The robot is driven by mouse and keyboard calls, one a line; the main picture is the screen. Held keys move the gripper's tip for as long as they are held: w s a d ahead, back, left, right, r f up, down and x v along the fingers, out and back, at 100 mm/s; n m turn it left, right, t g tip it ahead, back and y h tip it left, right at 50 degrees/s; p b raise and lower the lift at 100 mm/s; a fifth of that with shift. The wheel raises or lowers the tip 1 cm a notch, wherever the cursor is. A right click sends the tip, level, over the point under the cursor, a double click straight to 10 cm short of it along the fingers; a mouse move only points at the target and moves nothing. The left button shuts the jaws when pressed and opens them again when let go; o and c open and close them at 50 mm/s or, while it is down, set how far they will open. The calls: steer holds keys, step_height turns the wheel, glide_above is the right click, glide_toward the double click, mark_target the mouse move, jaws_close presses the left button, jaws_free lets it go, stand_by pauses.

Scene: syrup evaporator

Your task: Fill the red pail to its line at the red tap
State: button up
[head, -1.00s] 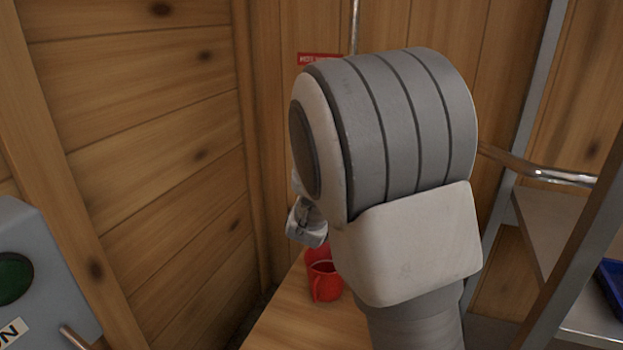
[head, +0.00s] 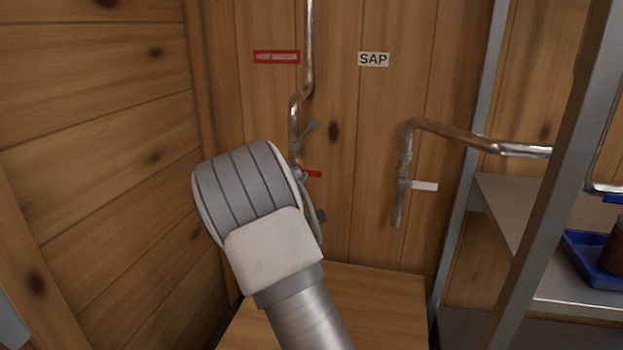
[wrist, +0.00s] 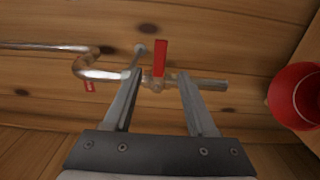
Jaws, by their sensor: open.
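The red tap's red lever (head: 313,174) shows on the back wall in the head view, on a copper pipe just right of my arm. In the wrist view the red lever (wrist: 161,58) stands beyond and between the fingers of my gripper (wrist: 152,92). My gripper is open and empty, facing the tap's valve. I cannot tell whether a finger touches the pipe. The red pail (wrist: 297,96) is at the right edge of the wrist view, apart from the fingers. In the head view my arm hides the pail and most of my gripper.
A second tap with a white lever (head: 424,186) hangs to the right under a SAP sign (head: 373,59). A red-framed sign (head: 276,57) is above the red tap. A metal shelf (head: 517,226) with a blue tray (head: 589,262) stands at right. The wooden bench (head: 375,297) is clear at right.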

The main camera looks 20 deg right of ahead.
mark_target(311, 174)
steer(key=b+x, duration=0.2)
steer(key=x, duration=0.7)
steer(key=shift+w+d, duration=0.15)
steer(key=shift+w, duration=0.05)
jaws_close()
stand_by(1.2)
